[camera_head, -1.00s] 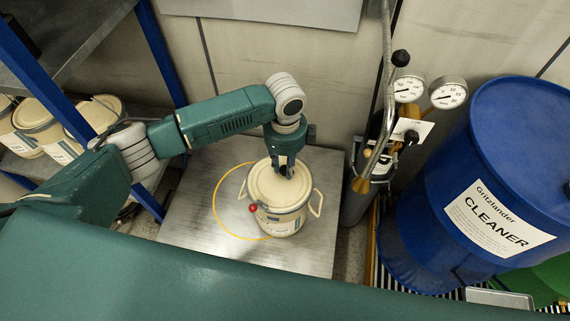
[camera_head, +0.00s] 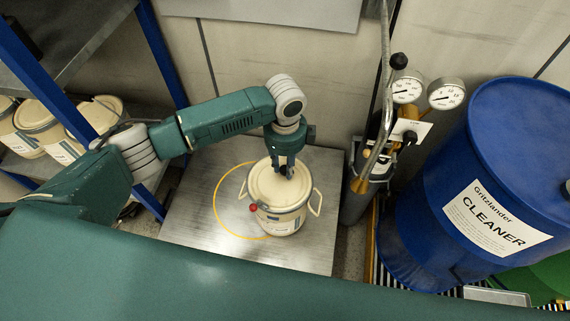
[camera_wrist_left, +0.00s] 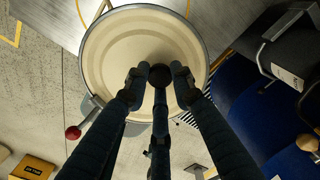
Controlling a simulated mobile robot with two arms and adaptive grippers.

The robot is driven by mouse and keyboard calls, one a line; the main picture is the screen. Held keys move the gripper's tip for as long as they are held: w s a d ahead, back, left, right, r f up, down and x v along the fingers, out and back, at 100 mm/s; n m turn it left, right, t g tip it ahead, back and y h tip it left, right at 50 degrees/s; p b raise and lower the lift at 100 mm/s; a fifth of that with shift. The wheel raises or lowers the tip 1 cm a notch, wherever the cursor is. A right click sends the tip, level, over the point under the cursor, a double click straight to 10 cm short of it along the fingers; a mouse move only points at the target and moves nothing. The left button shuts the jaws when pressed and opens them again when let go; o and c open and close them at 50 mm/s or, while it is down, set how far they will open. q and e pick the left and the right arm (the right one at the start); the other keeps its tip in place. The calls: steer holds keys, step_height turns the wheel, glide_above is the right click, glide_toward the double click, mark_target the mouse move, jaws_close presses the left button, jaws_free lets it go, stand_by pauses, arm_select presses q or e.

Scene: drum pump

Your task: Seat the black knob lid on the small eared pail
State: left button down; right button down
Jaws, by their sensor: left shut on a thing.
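The small eared pail (camera_head: 279,218) stands upright on the metal plate, cream with a label, an ear on each side and a red ball at its front left. The cream lid (camera_head: 267,185) covers its top and looks level; whether it is fully down I cannot tell. My left gripper (camera_head: 284,172) points down over the lid, shut on its black knob. In the left wrist view, the lid (camera_wrist_left: 115,50) fills the upper middle, and the fingers of my left gripper (camera_wrist_left: 160,85) close around the dark knob (camera_wrist_left: 160,74). My right gripper is not in view.
A metal plate (camera_head: 195,225) with a yellow ring (camera_head: 216,212) lies under the pail. A gas cylinder with gauges (camera_head: 446,94) and a blue drum (camera_head: 510,170) stand to the right. A blue-framed shelf with several pails (camera_head: 37,118) is at left.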

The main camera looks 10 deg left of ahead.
mark_target(285, 168)
arm_select(q)
steer(key=shift+f, duration=0.55)
steer(key=c, duration=1.7)
jaws_free()
steer(key=shift+c, duration=0.2)
step_height(285, 168, up, 11)
steer(key=p, duration=1.1)
